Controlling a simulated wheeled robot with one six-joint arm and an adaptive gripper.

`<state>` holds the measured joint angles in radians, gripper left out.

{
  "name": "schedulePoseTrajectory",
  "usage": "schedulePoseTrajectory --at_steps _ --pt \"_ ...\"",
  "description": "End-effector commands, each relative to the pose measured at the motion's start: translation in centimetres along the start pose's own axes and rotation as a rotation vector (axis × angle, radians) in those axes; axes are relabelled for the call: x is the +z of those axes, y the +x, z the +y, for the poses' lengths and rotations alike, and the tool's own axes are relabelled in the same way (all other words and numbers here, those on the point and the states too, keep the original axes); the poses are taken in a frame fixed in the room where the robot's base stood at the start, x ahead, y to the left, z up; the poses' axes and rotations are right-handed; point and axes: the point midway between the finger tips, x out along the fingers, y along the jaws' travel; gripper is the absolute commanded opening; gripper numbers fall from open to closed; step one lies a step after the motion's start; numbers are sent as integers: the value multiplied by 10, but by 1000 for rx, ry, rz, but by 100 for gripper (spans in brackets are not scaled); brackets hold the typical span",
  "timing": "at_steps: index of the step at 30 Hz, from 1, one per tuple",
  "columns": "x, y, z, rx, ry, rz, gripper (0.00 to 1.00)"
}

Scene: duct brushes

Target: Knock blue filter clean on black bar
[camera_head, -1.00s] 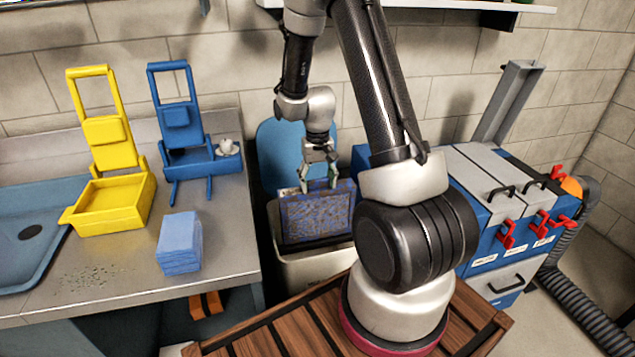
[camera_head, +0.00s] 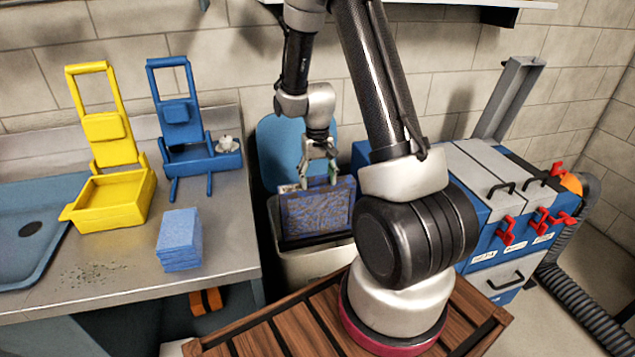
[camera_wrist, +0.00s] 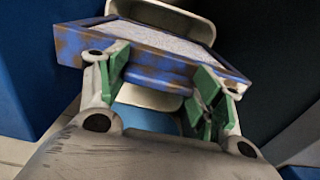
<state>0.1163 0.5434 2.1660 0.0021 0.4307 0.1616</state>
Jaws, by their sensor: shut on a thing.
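The blue filter (camera_head: 316,212) is a flat framed panel with brown-grey dirt over its face. It hangs roughly upright at the mouth of a pale bin (camera_head: 312,268). My gripper (camera_head: 318,180) is above it, shut on its top edge. In the wrist view, the green-padded fingers (camera_wrist: 160,88) are on either side of the blue handle part of the filter (camera_wrist: 150,42), whose frame has brown patches. A dark strip shows just under the filter in the head view; I cannot tell whether it is the black bar or whether the filter touches it.
A blue lid (camera_head: 290,140) stands behind the bin. On the left, a metal counter (camera_head: 130,280) holds a yellow rack (camera_head: 112,195), a blue rack (camera_head: 180,135) and a stack of blue cloths (camera_head: 180,240). A blue cabinet (camera_head: 490,225) with red clamps stands to the right.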

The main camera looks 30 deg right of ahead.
Motion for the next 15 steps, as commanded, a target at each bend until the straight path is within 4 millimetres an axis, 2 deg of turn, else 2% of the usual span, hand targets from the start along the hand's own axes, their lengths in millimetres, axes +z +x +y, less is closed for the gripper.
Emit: schedulePoseTrajectory --at_steps 8,15 --pt "0 0 0 0 0 -1 21" --pt "0 12 0 0 0 -3 21"
